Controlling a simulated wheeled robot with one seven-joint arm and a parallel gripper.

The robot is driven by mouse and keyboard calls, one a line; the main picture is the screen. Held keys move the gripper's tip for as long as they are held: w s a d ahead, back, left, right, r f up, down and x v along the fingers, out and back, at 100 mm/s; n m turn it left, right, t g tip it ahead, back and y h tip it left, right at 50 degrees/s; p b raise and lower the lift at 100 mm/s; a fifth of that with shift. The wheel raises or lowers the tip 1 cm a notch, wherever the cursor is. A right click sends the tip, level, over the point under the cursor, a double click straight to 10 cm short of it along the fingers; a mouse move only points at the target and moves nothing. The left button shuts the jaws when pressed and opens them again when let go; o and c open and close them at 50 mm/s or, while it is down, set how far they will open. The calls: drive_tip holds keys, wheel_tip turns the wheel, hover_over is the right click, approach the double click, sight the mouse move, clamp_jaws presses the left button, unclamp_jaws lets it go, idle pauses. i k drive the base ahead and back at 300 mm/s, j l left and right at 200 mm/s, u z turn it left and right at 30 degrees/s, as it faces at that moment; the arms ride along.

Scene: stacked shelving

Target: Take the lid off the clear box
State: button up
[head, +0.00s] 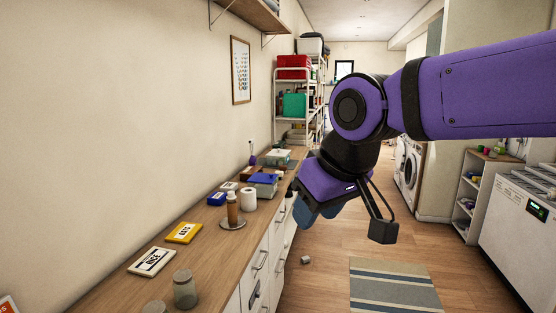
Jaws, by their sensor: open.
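Two small lidded boxes are on the wooden counter in the head view. The nearer box (264,188) has a blue top. The farther box (278,157) has a pale top and looks partly see-through. They are too small to tell which is the clear box or how its lid sits. My gripper (350,222) is open and empty, with its jaws hanging over the floor to the right of the counter. It is apart from both boxes and nearer to the camera.
The counter (200,258) also holds a bottle on a round tray (232,223), a white roll (248,199), flat packets (152,262) and a jar (184,288). A white shelf rack (277,90) stands behind. The wooden floor has a striped rug (394,285) and a small can (306,260).

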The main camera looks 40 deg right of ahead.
sight(279, 152)
drive_tip(key=i+l+z, duration=1.25)
drive_tip(key=i+z, duration=0.35)
drive_tip(key=i, duration=1)
drive_tip(key=i+u, duration=0.4)
drive_tip(key=i+l+u, duration=0.25)
drive_tip(key=u, duration=0.15)
drive_tip(key=i+l+u, duration=1.45)
drive_tip(key=l, duration=0.2)
drive_tip(key=i, duration=0.15)
